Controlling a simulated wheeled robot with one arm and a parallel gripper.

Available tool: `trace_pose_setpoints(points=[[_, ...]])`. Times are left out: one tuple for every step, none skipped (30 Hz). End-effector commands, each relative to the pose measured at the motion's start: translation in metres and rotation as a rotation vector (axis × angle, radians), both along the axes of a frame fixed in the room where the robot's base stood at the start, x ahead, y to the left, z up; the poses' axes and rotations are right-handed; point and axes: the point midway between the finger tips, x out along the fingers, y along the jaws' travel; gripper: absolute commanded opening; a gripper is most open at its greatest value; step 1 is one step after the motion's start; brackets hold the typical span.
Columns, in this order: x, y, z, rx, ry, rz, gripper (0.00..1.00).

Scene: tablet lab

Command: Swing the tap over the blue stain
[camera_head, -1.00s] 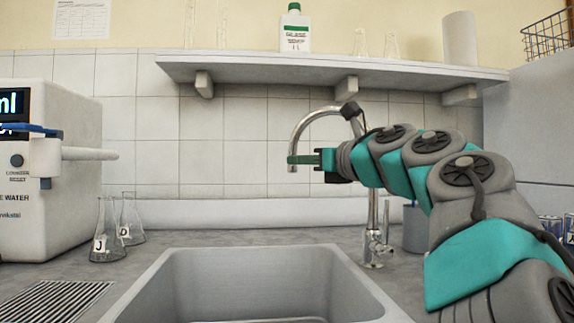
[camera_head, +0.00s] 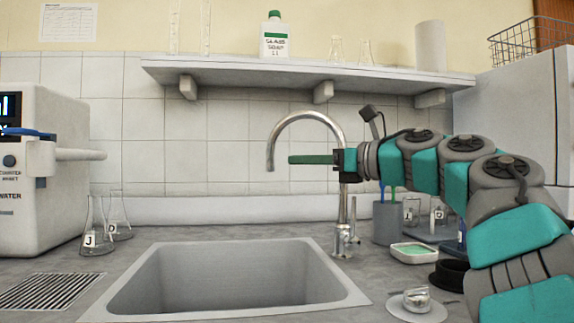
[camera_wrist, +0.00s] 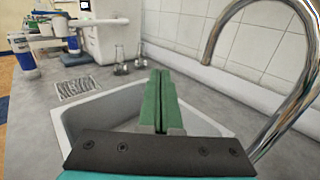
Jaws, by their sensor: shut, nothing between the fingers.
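The tap (camera_head: 305,117) is a chrome gooseneck standing behind the sink, its base at the right back of the basin. Its spout arches to the left and ends above the back of the sink (camera_head: 130,292). My gripper (camera_head: 291,160) is shut and empty, its green fingers pointing left. In the head view the fingers lie across the space under the arch, right of the spout's end. In the wrist view the tap (camera_wrist: 222,38) curves at the right, apart from the shut green fingers (camera_wrist: 160,75). I see no blue stain; the basin floor is mostly hidden.
Flasks (camera_head: 94,228) and a white machine (camera_head: 40,170) stand at left. Right of the tap are a grey cup (camera_head: 387,222), a green sponge dish (camera_head: 414,253) and a small glass item on a dish (camera_head: 417,298). A shelf (camera_head: 310,73) spans the wall above.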

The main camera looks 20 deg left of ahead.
Motion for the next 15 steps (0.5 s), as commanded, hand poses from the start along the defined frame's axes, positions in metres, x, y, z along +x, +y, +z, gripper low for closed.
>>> trace_pose_setpoints(points=[[-0.001,-0.009,-0.002,0.002,0.002,-0.005,0.0],[-0.003,-0.014,-0.002,0.003,0.002,-0.006,0.0],[-0.005,-0.021,-0.002,0.003,0.002,-0.006,0.0],[-0.007,-0.026,-0.002,0.003,0.002,-0.006,0.0],[-0.009,-0.032,-0.002,0.003,0.002,-0.005,0.0],[-0.011,-0.038,-0.002,0.003,0.001,-0.003,0.0],[-0.013,-0.044,-0.002,0.003,0.001,-0.003,0.0],[-0.015,-0.049,-0.001,0.003,0.001,-0.004,0.0],[-0.017,-0.056,-0.001,0.003,0.001,-0.005,0.0],[-0.018,-0.061,-0.002,0.003,0.001,-0.006,0.0],[-0.02,-0.066,-0.002,0.003,0.001,-0.005,0.0],[-0.023,-0.072,-0.002,0.002,0.002,-0.003,0.0],[-0.025,-0.077,-0.002,0.003,0.001,-0.003,0.0],[-0.026,-0.083,-0.001,0.003,0.001,-0.004,0.0],[-0.029,-0.09,-0.001,0.004,0.001,-0.005,0.0]])
